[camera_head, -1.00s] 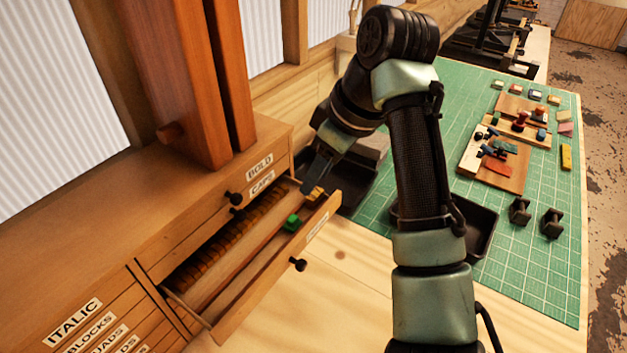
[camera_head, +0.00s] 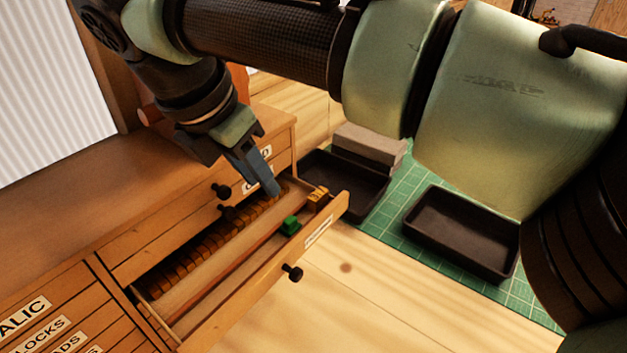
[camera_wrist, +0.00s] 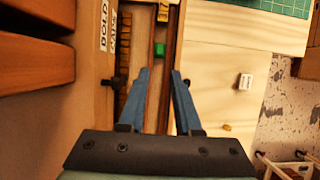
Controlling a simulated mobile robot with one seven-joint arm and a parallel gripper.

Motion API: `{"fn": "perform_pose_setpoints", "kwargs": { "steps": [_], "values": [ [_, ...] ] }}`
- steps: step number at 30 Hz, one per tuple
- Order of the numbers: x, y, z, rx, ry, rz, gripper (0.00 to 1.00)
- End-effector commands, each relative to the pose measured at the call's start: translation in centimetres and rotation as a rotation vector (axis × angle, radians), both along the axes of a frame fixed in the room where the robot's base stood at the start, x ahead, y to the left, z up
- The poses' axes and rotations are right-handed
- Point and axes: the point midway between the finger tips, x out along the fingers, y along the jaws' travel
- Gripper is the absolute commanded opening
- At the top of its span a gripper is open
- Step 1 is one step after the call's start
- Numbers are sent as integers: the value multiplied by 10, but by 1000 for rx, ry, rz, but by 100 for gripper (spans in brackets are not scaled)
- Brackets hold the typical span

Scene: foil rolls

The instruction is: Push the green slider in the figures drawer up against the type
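The open figures drawer (camera_head: 250,275) sticks out of the wooden cabinet. The small green slider (camera_head: 290,225) sits in its front channel; in the wrist view it is ahead of my fingers (camera_wrist: 160,48). The orange-tan type (camera_head: 318,198) stands at the drawer's right end, also at the top of the wrist view (camera_wrist: 163,12). A visible gap separates slider and type. My gripper (camera_head: 275,188) points down over the drawer, behind and above the slider. In the wrist view my gripper (camera_wrist: 161,72) is open and empty, its fingertips apart from the slider.
A row of wooden pieces (camera_head: 205,250) fills the drawer's rear channel. A black knob (camera_head: 292,272) juts from the drawer front. Bare tabletop (camera_head: 400,310) lies in front of the drawer.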

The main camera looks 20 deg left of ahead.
Motion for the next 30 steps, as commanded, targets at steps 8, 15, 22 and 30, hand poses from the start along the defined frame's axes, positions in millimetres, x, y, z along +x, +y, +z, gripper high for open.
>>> {"fn": "perform_pose_setpoints", "kwargs": {
  "steps": [8,15,22,30],
  "values": [
    [19,-8,-49,1,3,-4,32],
    [35,-13,-90,2,1,-5,32],
    [42,-15,-107,4,-1,-4,32],
    [42,-15,-109,4,-1,-4,32]
  ]
}}
